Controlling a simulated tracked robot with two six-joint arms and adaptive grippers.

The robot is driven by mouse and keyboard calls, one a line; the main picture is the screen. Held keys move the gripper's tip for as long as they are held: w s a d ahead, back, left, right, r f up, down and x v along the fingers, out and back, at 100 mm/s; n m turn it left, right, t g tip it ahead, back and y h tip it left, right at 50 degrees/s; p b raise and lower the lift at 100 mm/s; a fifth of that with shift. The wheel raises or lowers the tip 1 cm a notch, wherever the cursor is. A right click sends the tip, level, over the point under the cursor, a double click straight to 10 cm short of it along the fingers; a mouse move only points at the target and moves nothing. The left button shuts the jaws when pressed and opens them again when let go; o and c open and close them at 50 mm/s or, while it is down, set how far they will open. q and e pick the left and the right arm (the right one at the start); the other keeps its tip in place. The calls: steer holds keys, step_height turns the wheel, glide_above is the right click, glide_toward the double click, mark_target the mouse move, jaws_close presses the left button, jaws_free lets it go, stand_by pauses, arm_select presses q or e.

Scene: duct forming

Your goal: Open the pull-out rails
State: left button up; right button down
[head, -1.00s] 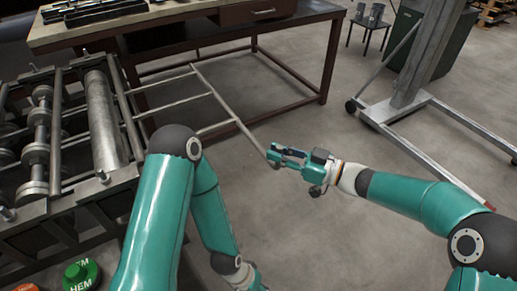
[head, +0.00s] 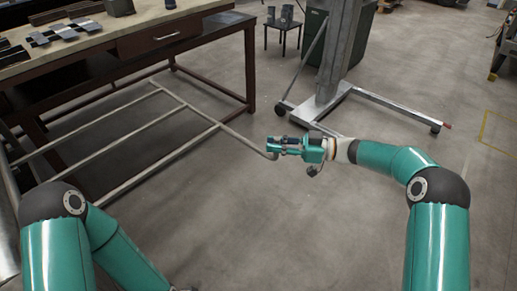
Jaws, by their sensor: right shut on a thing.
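The pull-out rails (head: 127,125) are grey tubes joined by a long outer bar (head: 191,107). They stretch above the floor from the left edge, beside the workbench. My right gripper (head: 274,150) is shut on the near end of the outer bar, at the middle of the head view. The fingers hide the part of the bar they hold. My left arm bends down at the lower left, and its gripper is out of the picture. Only a sliver of the roller machine (head: 7,225) shows at the left edge.
A dark workbench (head: 180,42) with a drawer and metal pieces on top stands behind the rails. A grey wheeled stand (head: 340,60) with floor legs is beyond my right gripper. A small stool (head: 283,26) stands farther back. The floor in front is clear.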

steer(key=shift+w+d+r, duration=0.15)
steer(key=shift+w+d, duration=0.05)
steer(key=shift+d, duration=0.05)
steer(key=c, duration=1.1)
jaws_free()
steer(key=shift+w, duration=0.1)
steer(key=s+d, duration=0.2)
steer(key=d, duration=0.9)
steer(key=shift+s+d, duration=0.2)
steer(key=shift+d, duration=0.15)
